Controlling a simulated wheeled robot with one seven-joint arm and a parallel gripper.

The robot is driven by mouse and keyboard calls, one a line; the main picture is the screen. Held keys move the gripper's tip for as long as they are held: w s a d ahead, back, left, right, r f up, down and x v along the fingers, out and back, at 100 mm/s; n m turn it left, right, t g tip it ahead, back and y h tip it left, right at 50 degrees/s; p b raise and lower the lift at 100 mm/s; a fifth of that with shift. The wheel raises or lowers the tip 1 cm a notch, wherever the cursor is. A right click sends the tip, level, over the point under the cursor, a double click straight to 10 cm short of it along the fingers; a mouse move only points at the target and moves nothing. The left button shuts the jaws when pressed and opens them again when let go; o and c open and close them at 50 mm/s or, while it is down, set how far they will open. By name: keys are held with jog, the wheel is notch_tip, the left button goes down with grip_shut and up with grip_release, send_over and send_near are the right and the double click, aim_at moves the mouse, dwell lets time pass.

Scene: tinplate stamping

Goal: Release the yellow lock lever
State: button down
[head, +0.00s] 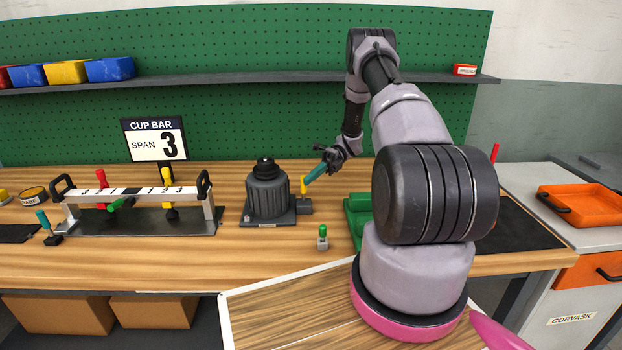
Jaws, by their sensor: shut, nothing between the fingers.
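A small yellow lever (303,186) stands upright on a grey block (304,205) beside a dark grey ribbed machine (266,190) with a black top. My gripper (314,173) comes in from the upper right. Its teal fingers are shut and empty, and their tips are at or very close to the top of this lever. I cannot tell whether they touch. Another yellow upright piece (167,180) stands at the white marked bar on the left, away from my gripper.
The marked bar (134,193) stands on a dark plate with red and green handles. A sign (155,140) reads "CUP BAR SPAN 3". A small green-topped piece (322,238) stands in front of the machine. A green fixture (358,212) is partly hidden by my arm. Bare wood (270,253) lies in front.

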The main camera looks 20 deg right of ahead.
jog(key=shift+w+r, duration=0.1)
jog(key=shift+w, duration=0.05)
jog(key=v, duration=1)
jog(key=shift+d, duration=0.35)
